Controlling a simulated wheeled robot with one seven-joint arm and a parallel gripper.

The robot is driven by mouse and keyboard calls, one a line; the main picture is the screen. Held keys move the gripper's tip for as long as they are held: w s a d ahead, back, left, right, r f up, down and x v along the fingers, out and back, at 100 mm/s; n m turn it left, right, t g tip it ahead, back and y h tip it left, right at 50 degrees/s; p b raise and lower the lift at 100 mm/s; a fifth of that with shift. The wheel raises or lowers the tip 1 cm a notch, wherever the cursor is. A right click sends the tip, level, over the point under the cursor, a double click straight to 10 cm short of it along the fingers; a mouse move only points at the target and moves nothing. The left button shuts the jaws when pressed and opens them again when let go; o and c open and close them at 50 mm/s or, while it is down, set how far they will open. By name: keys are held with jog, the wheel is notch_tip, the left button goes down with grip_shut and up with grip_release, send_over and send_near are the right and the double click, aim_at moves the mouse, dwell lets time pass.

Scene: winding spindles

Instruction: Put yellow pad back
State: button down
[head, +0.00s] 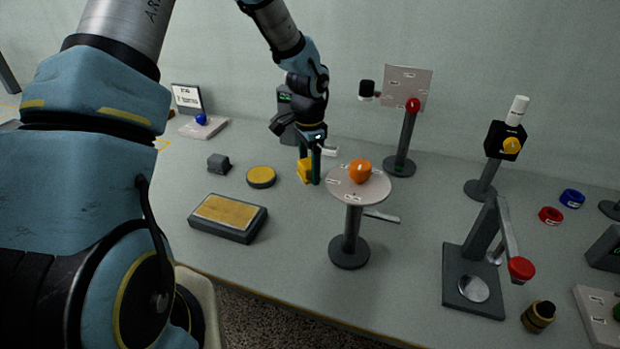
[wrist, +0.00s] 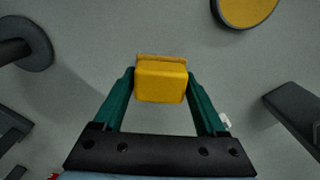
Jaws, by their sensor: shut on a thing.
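A yellow pad (wrist: 160,82), block-shaped with a tan strip along its far edge, is gripped between the two green fingers of my gripper (wrist: 160,90) in the wrist view. In the head view the yellow pad (head: 304,170) shows at the fingertips of my gripper (head: 311,172), low over the table behind the orange-knob stand. I cannot tell whether the pad touches the table. A round dark disc with a yellow top (head: 262,177) lies to the left of the gripper; it also shows at the top right of the wrist view (wrist: 245,8).
A dark rectangular block with a tan top (head: 228,212) lies front left, and a small grey block (head: 218,163) behind it. The round stand with an orange knob (head: 360,171) is close to the gripper's right. A red-knob post (head: 405,140) stands behind. A lever press (head: 480,265) is at right.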

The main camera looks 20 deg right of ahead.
aim_at(309, 190)
jog(key=shift+f+p, duration=0.5)
jog(key=shift+f, duration=1.7)
jog(key=shift+f, duration=0.25)
grip_release()
jog(key=shift+r, duration=0.1)
notch_tip(309, 190, up, 12)
jog(key=shift+a+r+b, duration=0.15)
jog(key=shift+r+b, duration=0.05)
jog(key=shift+b, duration=0.9)
